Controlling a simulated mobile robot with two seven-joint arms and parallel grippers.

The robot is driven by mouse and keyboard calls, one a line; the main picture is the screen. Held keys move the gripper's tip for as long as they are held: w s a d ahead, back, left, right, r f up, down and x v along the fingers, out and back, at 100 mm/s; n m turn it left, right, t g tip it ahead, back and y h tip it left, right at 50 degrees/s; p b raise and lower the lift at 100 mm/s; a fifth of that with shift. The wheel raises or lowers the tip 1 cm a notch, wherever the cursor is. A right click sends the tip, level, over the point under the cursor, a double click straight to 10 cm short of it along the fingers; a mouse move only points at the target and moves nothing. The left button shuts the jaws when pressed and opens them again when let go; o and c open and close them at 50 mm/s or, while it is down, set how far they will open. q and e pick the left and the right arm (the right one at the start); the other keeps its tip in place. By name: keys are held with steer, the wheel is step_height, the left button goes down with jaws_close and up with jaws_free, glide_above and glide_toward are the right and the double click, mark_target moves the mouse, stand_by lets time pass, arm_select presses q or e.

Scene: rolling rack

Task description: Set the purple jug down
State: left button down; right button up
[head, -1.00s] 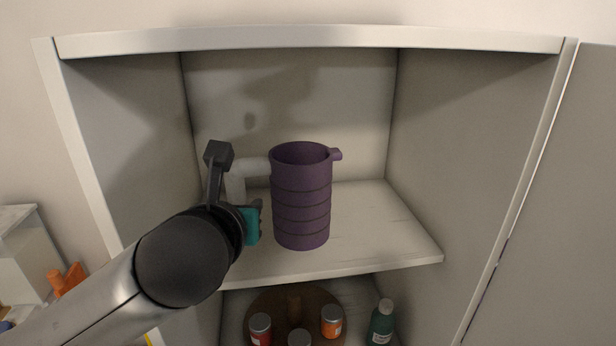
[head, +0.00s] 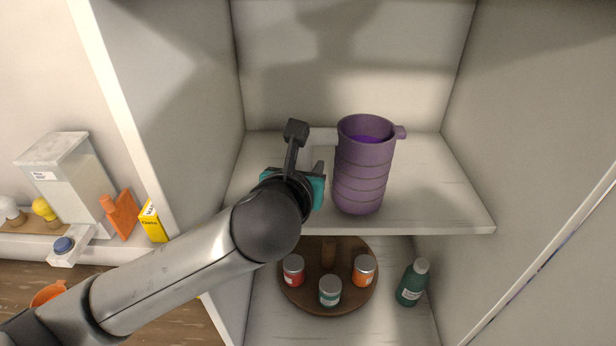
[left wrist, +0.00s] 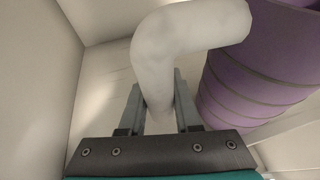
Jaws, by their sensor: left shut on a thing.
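The purple jug (head: 362,175) is upright over the front part of the cabinet shelf (head: 440,190), with purple contents visible inside. I cannot tell whether its base touches the shelf. Its pale handle (left wrist: 165,45) is on the left side and runs down between the fingers of my left gripper (left wrist: 158,98). That gripper is shut on the handle. In the head view, my left gripper (head: 316,172) is just left of the jug, partly hidden by my arm. The jug also shows at the right of the left wrist view (left wrist: 255,70). My right gripper is out of view.
Below, a round wooden tray (head: 300,304) holds several small jars, with a green bottle (head: 412,283) to its right. Cabinet walls (head: 165,90) stand on both sides. The shelf is clear right of the jug. A yellow box (head: 153,222) stands outside, left.

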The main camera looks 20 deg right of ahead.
arm_select(q)
steer(key=shift+f+b, duration=0.55)
steer(key=shift+f, duration=0.3)
steer(key=shift+r, duration=0.1)
steer(key=c, duration=0.6)
jaws_free()
steer(key=shift+f, duration=0.2)
steer(key=shift+s+r, duration=0.1)
steer(key=shift+r, duration=0.1)
steer(key=v, duration=1.1)
steer(key=shift+s+a+r, duration=0.25)
steer(key=shift+s, duration=0.05)
